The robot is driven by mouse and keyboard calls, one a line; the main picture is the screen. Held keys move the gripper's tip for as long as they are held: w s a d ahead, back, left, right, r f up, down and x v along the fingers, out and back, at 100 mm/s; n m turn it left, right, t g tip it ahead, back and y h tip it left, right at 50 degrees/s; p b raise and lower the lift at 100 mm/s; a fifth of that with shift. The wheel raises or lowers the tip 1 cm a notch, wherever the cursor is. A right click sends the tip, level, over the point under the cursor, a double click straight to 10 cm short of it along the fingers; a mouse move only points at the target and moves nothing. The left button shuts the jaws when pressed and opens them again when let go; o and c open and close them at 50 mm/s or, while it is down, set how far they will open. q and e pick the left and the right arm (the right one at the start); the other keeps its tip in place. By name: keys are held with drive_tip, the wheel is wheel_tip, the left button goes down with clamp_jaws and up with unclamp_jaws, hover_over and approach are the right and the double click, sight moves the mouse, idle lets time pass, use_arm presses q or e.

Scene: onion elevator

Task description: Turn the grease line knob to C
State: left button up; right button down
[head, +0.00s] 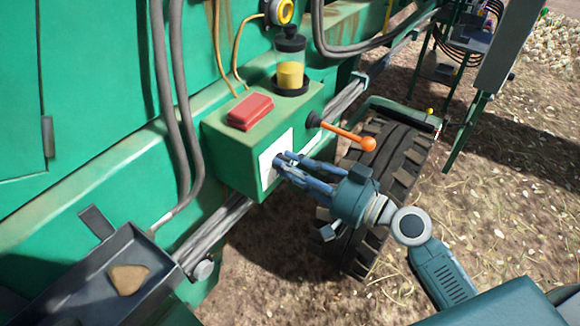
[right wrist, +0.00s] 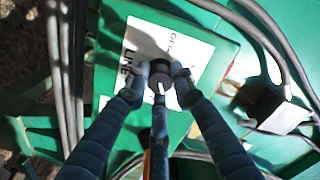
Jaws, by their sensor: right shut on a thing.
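The grease line knob (right wrist: 159,68) is a dark round knob on a white label plate (right wrist: 190,45) in the right wrist view. A short white mark shows on it, pointing toward the bottom of that view. Part of the plate's lettering is readable, including "LINE"; I cannot make out a C. In the head view the plate (head: 266,166) is on the front of a green box (head: 225,152), and my fingers mostly hide the knob. My right gripper (head: 284,161) is shut on the knob; its fingers sit around it in the right wrist view (right wrist: 159,82). My left gripper is not in view.
An orange-tipped lever (head: 368,144) sticks out just right of the box, close to my right gripper. A red block (head: 250,111) and a yellow-filled jar (head: 290,75) stand on top. A tray (head: 75,290) with a tan lump is at lower left. A tyre (head: 385,160) stands behind.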

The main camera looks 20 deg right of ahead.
drive_tip(key=m, duration=0.2)
drive_tip(key=shift+d+r+m, duration=0.1)
drive_tip(key=shift+r+m, duration=0.15)
drive_tip(key=shift+m, duration=0.15)
drive_tip(key=shift+w+m+p, duration=0.1)
drive_tip(key=shift+m+p, duration=0.2)
drive_tip(key=shift+m, duration=1.4)
drive_tip(key=c, duration=1.5)
unclamp_jaws()
drive_tip(key=shift+o, duration=0.2)
drive_tip(key=shift+d+f, duration=0.1)
drive_tip(key=shift+f, duration=0.05)
